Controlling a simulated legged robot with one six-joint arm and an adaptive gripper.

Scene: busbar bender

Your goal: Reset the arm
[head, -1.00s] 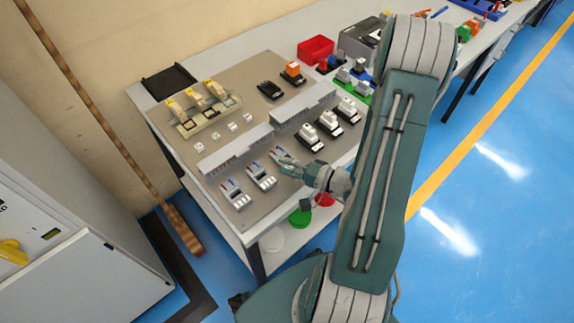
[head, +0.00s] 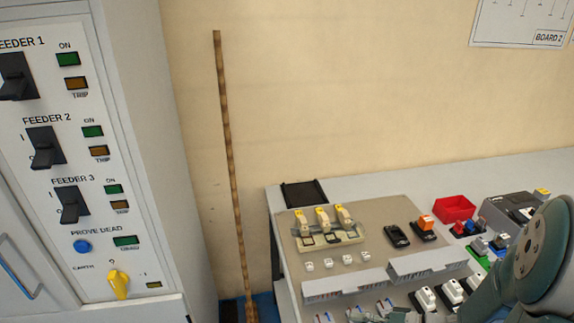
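My arm (head: 535,255) shows at the lower right in the head view, in front of the bench. A small part of my wrist or gripper shows at the bottom edge, close to the front part of the panel board (head: 385,215) on the bench. The fingers are too cut off to tell open from shut.
A grey feeder cabinet (head: 150,200) with black switches and a yellow earth knob (head: 118,285) stands at the left. A broom (head: 232,170) leans on the wall beside it. The bench (head: 400,183) holds a red bin (head: 455,208), a black tray (head: 304,193) and several small devices.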

